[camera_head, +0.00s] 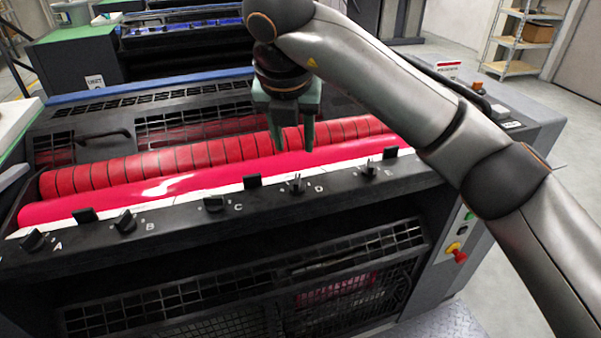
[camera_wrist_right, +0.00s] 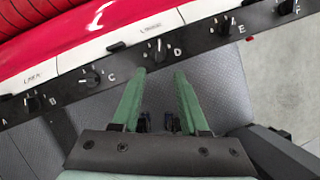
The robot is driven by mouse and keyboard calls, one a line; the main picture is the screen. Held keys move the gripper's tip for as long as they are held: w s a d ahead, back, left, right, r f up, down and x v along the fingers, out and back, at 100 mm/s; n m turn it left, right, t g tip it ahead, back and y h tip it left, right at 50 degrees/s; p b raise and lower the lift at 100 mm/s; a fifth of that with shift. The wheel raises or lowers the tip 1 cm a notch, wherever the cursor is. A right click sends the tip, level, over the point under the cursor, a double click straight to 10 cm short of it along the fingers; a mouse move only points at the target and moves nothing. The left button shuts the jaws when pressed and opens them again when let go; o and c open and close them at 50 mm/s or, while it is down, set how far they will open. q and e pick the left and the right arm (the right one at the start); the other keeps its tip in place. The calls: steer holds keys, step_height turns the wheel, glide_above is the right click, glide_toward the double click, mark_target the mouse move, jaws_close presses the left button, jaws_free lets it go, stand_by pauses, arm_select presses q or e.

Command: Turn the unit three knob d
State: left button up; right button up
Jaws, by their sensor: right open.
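Knob D (camera_head: 297,184) is a small dark knob on the black front rail of the near ink unit, with the letter D at its right. In the right wrist view knob D (camera_wrist_right: 159,50) stands just beyond the fingertips, roughly centred between them. My right gripper (camera_head: 294,148) has green fingers, pointing down over the red rollers in the head view, above and behind knob D. In the wrist view the right gripper (camera_wrist_right: 160,75) is open and empty, apart from the knob. My left gripper is not in view.
Knob C (camera_head: 214,203) and knob E (camera_head: 368,170) flank knob D on the rail (camera_head: 255,200). Small black tabs stand along the rail's back edge. A red emergency button (camera_head: 456,252) is on the right side panel. Another unit (camera_head: 185,40) stands behind.

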mark_target(297, 179)
steer(key=x, duration=1.1)
steer(key=shift+a+f+p, duration=0.1)
steer(key=shift+f+p, duration=0.2)
steer(key=shift+p, duration=0.05)
jaws_close()
